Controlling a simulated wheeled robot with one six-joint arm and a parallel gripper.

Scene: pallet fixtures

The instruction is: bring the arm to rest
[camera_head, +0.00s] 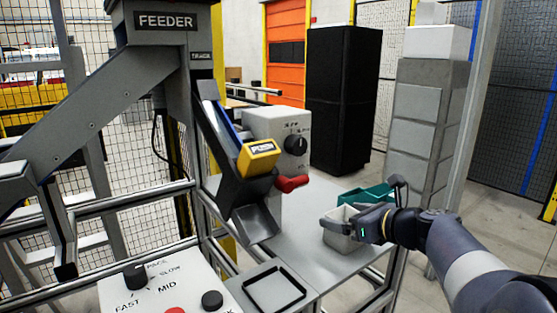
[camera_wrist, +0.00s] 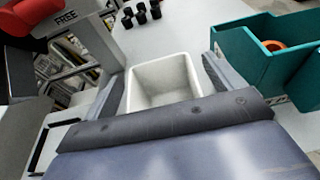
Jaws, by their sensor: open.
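My gripper (camera_head: 355,217) is at the grey table on the right in the head view, at the end of my arm. In the wrist view my gripper (camera_wrist: 164,75) has its two fingers apart, one on each side of a small white open bin (camera_wrist: 163,68). The bin looks empty inside. I cannot tell whether the fingers touch its walls. The white bin also shows in the head view (camera_head: 341,240), partly behind my gripper.
A teal bin (camera_wrist: 235,62) with an orange ring (camera_wrist: 275,46) stands right of the white bin. Several black cylinders (camera_wrist: 141,13) stand beyond.

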